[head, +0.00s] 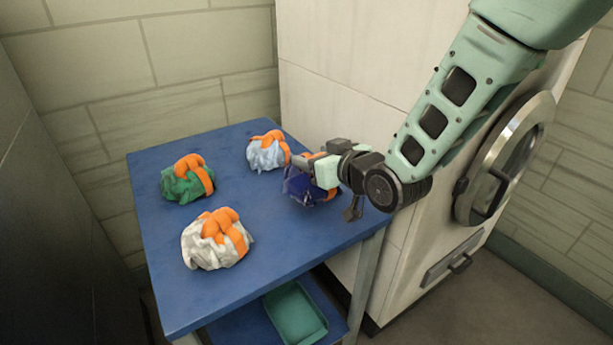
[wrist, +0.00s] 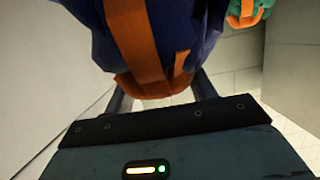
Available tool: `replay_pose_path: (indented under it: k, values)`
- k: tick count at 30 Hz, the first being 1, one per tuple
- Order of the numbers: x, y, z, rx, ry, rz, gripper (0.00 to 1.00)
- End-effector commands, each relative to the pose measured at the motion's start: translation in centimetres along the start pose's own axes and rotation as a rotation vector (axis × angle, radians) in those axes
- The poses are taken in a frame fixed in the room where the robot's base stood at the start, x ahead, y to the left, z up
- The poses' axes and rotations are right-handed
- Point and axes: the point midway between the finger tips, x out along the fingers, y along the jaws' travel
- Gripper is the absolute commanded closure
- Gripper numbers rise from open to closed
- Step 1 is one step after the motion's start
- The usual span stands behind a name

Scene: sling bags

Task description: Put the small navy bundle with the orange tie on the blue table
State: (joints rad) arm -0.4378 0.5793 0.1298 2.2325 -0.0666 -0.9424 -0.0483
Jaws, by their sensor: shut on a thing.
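The small navy bundle (head: 300,189) with an orange tie is over the right part of the blue table (head: 265,245) in the head view. My gripper (head: 316,166) is shut on it, and the gripper and wrist cover part of the bundle and its tie. In the wrist view the navy bundle (wrist: 203,28) hangs between the two fingers, with its orange tie facing the camera. I cannot tell whether its underside touches the tabletop.
A green bundle (head: 176,187), a light blue bundle (head: 264,156) and a white bundle (head: 203,247) sit on the table, each with an orange tie. A teal tray (head: 294,312) lies on the lower shelf. A white machine with a round door (head: 503,160) stands at the right.

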Motion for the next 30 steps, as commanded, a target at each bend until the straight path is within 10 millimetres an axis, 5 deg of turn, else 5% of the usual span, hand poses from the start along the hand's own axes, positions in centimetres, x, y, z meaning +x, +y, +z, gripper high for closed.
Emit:
replay_pose_path:
  k: [11,22,23,25,30]
  values:
    - [1.2,-0.1,3.8,0.0,0.001,-0.001,0.76]
    - [1.3,0.0,4.2,0.0,0.004,0.0,0.76]
    - [1.3,0.0,4.3,0.0,0.002,0.0,0.41]
    - [1.3,0.0,4.2,0.0,0.002,0.0,0.22]
    - [1.3,0.0,4.2,0.0,0.002,0.0,0.22]
